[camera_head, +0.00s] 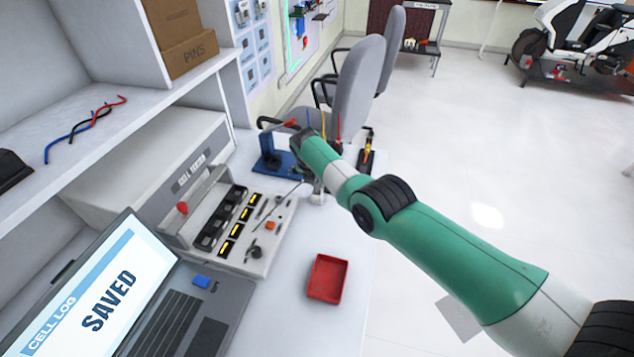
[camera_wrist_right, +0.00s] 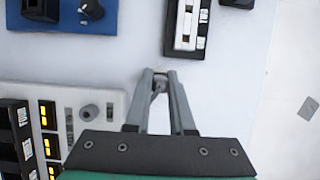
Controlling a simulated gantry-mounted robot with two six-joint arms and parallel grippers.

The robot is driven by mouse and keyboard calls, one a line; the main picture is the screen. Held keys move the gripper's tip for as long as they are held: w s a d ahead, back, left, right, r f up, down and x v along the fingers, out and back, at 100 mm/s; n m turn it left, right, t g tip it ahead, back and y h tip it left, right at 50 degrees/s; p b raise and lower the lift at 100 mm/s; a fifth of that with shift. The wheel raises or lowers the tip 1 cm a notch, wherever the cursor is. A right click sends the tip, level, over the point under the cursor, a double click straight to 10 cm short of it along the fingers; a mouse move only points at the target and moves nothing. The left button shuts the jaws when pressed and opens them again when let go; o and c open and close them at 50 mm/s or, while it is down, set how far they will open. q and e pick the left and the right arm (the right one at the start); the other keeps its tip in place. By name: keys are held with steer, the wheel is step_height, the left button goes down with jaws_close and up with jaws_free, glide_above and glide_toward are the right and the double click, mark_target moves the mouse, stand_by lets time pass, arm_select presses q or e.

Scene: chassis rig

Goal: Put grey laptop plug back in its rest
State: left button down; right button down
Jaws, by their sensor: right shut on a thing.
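My right gripper (camera_head: 317,197) reaches in on a green arm over the white bench, beyond the grey panel. In the right wrist view its two grey fingers converge (camera_wrist_right: 160,76) on a small grey piece (camera_wrist_right: 159,86), which looks like the grey plug. The fingers hide much of it. A thin dark line like a cable or rod runs from near the gripper toward the panel in the head view. The open laptop (camera_head: 100,290) stands at the lower left, its screen reading SAVED. I cannot tell which fixture is the plug's rest. My left gripper is not in view.
The grey panel (camera_head: 278,240) carries black and yellow modules. A blue-based fixture (camera_head: 272,160) stands behind it; a black unit with a pale slot (camera_wrist_right: 187,24) is ahead of the fingers. A red tray (camera_head: 327,278) sits at front. Bare bench surrounds the tray.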

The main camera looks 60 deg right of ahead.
steer(key=shift+r+p, duration=0.5)
steer(key=shift+r, duration=0.15)
steer(key=shift+f+b, duration=1.45)
steer(key=shift+f, duration=0.05)
stand_by(0.8)
steer(key=c, duration=1.1)
jaws_free()
steer(key=o, duration=0.4)
steer(key=shift+s, duration=0.2)
steer(key=shift+f, duration=0.1)
